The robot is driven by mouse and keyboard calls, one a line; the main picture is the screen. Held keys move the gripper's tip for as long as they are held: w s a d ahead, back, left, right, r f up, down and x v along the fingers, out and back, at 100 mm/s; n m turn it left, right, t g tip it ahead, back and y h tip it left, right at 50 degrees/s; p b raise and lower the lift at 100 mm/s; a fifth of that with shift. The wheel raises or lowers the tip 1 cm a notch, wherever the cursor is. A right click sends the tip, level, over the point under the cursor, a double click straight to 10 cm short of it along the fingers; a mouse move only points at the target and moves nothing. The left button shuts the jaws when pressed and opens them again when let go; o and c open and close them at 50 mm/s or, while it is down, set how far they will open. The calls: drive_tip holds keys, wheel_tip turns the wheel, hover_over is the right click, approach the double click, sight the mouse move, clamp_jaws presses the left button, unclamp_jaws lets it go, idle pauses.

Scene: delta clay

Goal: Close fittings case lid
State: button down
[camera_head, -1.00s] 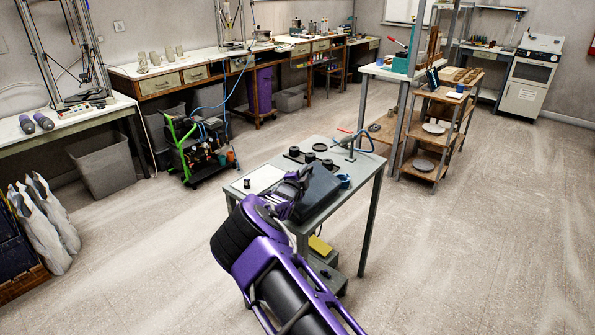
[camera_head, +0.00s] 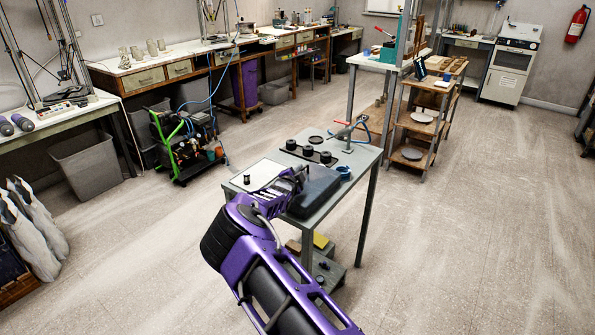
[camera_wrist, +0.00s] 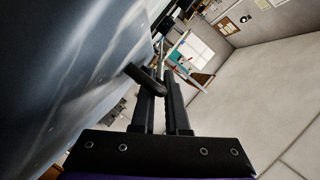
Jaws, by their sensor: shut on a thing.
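The fittings case (camera_head: 314,192) is a dark blue-grey box on the small grey table, near its front right. Its lid looks low over the body, but I cannot tell whether it is fully down. My gripper (camera_head: 298,177) is at the left side of the case. In the wrist view, my gripper (camera_wrist: 165,82) has its fingers close together on a short dark bar, which looks like the lid's handle (camera_wrist: 144,77). A large smooth dark surface of the case (camera_wrist: 75,75) fills the left of that view. The inside of the case is hidden.
A wooden shelf rack (camera_head: 422,115) stands behind right. The floor at right is free.

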idle(0.3)
drive_tip(key=c, duration=0.9)
unclamp_jaws()
drive_tip(key=shift+s, duration=0.15)
drive_tip(key=p+v, duration=0.1)
drive_tip(key=v, duration=1.6)
drive_tip(key=shift+r, duration=0.1)
